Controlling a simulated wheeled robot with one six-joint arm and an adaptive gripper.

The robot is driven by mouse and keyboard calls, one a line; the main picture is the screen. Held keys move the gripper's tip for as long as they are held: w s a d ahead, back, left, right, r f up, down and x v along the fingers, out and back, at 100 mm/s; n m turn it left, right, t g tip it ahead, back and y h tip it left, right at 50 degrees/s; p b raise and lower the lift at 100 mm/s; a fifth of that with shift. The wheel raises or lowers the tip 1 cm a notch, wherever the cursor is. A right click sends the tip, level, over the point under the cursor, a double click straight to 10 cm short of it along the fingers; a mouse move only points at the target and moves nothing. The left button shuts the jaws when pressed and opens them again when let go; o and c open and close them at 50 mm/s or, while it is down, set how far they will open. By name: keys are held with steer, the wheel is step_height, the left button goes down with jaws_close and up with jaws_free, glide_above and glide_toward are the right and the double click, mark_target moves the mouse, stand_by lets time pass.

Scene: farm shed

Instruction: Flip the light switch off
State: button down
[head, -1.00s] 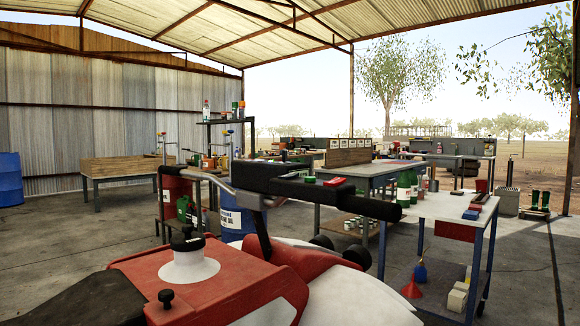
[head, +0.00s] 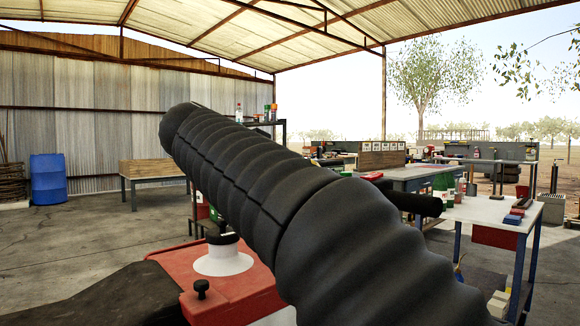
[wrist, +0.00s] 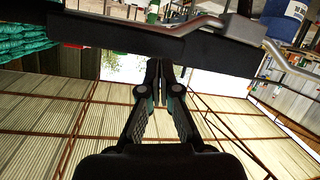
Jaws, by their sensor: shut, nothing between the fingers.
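I cannot make out the light switch in either view. A red machine body (head: 240,290) with a white-collared cap (head: 222,256) stands close in the head view. The end of a black handlebar-like bar (head: 425,204) shows behind a large black ribbed form (head: 265,195), which covers much of the view. I cannot tell whether that form is mine. In the wrist view my gripper (wrist: 164,70) is shut and empty. Its tips overlap the lower edge of a black bar (wrist: 110,38) with a grey metal lever (wrist: 190,25). I cannot tell whether they touch.
A white-topped bench (head: 485,211) with small items stands at the right. A wooden-sided table (head: 150,170) and blue drum (head: 48,180) stand at the back left. Concrete floor (head: 80,245) is open at the left.

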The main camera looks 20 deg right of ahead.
step_height(320, 180, up, 7)
steer(key=w+a+m+g+h, duration=0.1)
steer(key=a+m+h, duration=0.1)
steer(key=m+h, duration=0.1)
steer(key=shift+w+m, duration=0.15)
steer(key=shift+m, duration=0.65)
steer(key=shift+d, duration=0.1)
steer(key=x, duration=0.9)
steer(key=shift+d+r+p, duration=0.1)
steer(key=shift+p, duration=0.2)
steer(key=f, duration=0.1)
steer(key=d+f, duration=0.1)
steer(key=f, duration=0.1)
steer(key=shift+w, duration=0.25)
steer(key=shift+f+b, duration=0.3)
steer(key=shift+f, duration=0.3)
